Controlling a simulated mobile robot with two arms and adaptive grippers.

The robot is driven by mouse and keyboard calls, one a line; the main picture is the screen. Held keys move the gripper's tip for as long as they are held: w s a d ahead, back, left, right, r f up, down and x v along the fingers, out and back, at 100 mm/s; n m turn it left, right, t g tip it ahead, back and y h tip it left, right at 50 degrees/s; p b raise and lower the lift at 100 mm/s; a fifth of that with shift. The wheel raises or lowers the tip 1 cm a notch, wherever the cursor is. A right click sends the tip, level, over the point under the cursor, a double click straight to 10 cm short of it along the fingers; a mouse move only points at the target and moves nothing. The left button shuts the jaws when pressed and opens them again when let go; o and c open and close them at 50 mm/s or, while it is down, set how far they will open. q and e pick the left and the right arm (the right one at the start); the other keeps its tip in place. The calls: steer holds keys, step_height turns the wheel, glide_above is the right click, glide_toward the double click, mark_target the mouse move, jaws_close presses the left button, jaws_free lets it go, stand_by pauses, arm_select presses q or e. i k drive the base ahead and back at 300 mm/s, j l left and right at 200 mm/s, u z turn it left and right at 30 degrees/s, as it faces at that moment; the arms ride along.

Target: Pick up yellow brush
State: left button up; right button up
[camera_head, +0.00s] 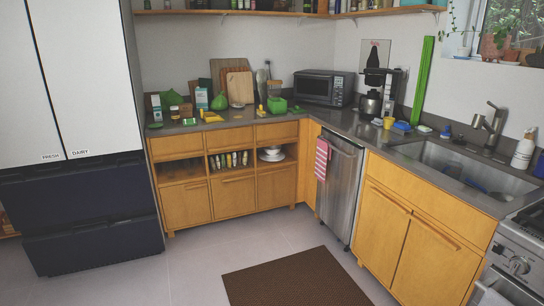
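I cannot make out a yellow brush for certain. Several small yellow things lie on the dark counter: a low yellow object (211,116) at the left part, and an upright yellow object (260,111) beside a green box (277,106). A yellow cup-like object (388,122) stands on the right counter near the sink. They are too small to tell which, if any, is the brush. Neither of my grippers is in view.
A fridge (72,120) stands at the left. A microwave (322,87), a coffee maker (376,95) and a sink (463,168) line the counter. A brown mat (297,279) lies on the floor. The grey floor before the cabinets is otherwise clear.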

mark_target(260, 112)
steer(key=i, duration=2.55)
